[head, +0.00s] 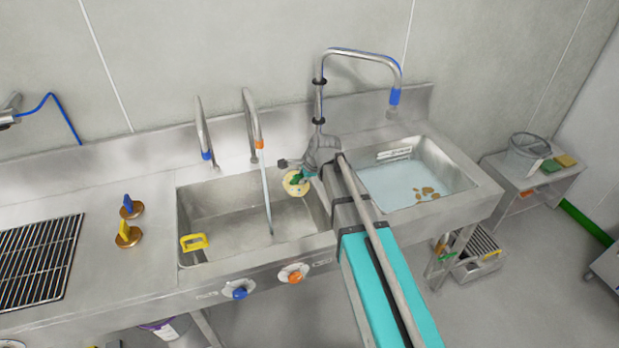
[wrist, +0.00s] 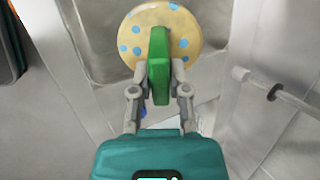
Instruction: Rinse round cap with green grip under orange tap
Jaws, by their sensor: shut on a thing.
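The round cap (head: 292,184) is a pale yellow disc with blue spots and a green grip. The wrist view shows its spotted face (wrist: 185,30) and the upright green grip (wrist: 159,60). My gripper (head: 306,176) is shut on the green grip, with one finger on each side, also seen in the wrist view (wrist: 159,80). It holds the cap over the right part of the left basin (head: 215,215). The orange tap (head: 259,144) is running. Its thin water stream (head: 266,195) falls left of the cap, apart from it. The grip hides part of the disc.
A blue-tipped tap (head: 205,153) stands left of the orange one. A yellow handled item (head: 194,241) sits at the basin's left edge. Blue (head: 240,293) and orange (head: 296,277) knobs are in front. The right basin (head: 460,178) holds water and several brown pieces.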

